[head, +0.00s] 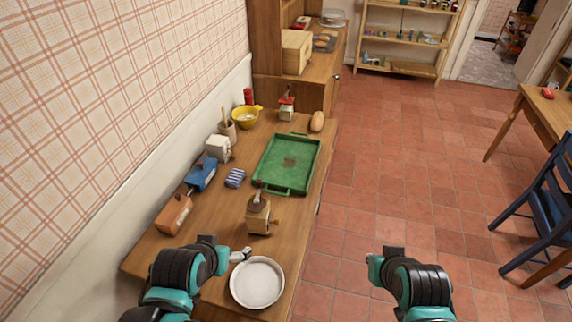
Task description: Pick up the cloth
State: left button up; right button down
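A small blue-and-white striped folded cloth (235,178) lies flat on the wooden counter, just left of the green tray. My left gripper (238,256) is over the near part of the counter, beside the white plate and well nearer to me than the cloth. Its fingers are small and partly hidden by my arm, so its opening is unclear. My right gripper (380,262) is over the tiled floor, right of the counter and far from the cloth. Its fingers are hard to make out. Neither gripper touches the cloth.
Around the cloth are the green tray (270,178), a blue box-like object (202,174), a wooden grinder (258,217) and an orange-brown block (174,215). A white plate (257,284) sits near my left gripper. A yellow bowl (245,117) stands farther back.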

aim_at(234, 180)
jog(key=l+z, duration=0.15)
jog(key=l, duration=0.6)
jog(key=i+l+u, duration=0.3)
jog(key=i+l, duration=0.45)
